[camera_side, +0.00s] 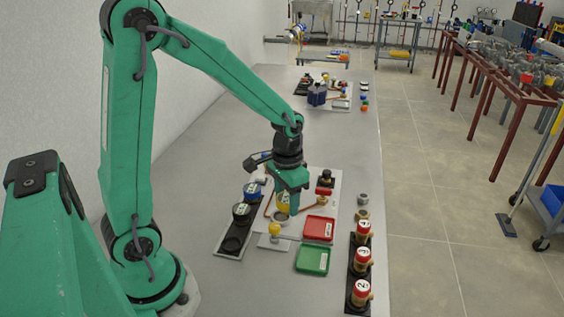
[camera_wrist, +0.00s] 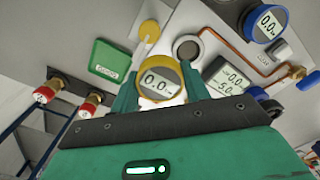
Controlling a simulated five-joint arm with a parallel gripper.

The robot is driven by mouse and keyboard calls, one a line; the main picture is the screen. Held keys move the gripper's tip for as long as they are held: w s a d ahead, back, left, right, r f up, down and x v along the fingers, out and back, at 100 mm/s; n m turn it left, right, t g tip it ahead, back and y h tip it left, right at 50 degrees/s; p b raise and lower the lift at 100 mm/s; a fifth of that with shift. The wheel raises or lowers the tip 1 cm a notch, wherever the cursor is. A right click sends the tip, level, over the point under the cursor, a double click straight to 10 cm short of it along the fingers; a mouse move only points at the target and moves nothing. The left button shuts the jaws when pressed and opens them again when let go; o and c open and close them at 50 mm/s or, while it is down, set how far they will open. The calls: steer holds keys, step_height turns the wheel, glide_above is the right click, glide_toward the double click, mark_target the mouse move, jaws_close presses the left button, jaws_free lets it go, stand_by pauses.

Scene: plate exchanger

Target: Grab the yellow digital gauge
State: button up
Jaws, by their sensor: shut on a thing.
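The yellow digital gauge (camera_wrist: 160,80) shows in the wrist view with a round yellow rim and a display reading about 0.0. My gripper (camera_wrist: 158,90) has a green finger on either side of it and is shut on it. In the side view the yellow gauge (camera_side: 282,200) is partly hidden behind my gripper (camera_side: 290,206), which is over the white board. In the wrist view a dark round socket (camera_wrist: 187,48) lies just beyond the gauge on the board. I cannot tell how far the gauge is above the board.
A red tray (camera_side: 319,229) and a green tray (camera_side: 312,260) lie to the right. Red-topped valves (camera_side: 361,264) stand in a black rack at the right edge. A black rack (camera_side: 232,246) with round gauges is at the left. A yellow knob (camera_side: 274,229) stands in front.

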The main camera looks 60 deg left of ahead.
steer(key=s+d+r, duration=0.2)
steer(key=d+r, duration=0.2)
steer(key=d, duration=0.2)
steer(key=shift+d, duration=0.15)
steer(key=shift+d, duration=0.1)
stand_by(0.5)
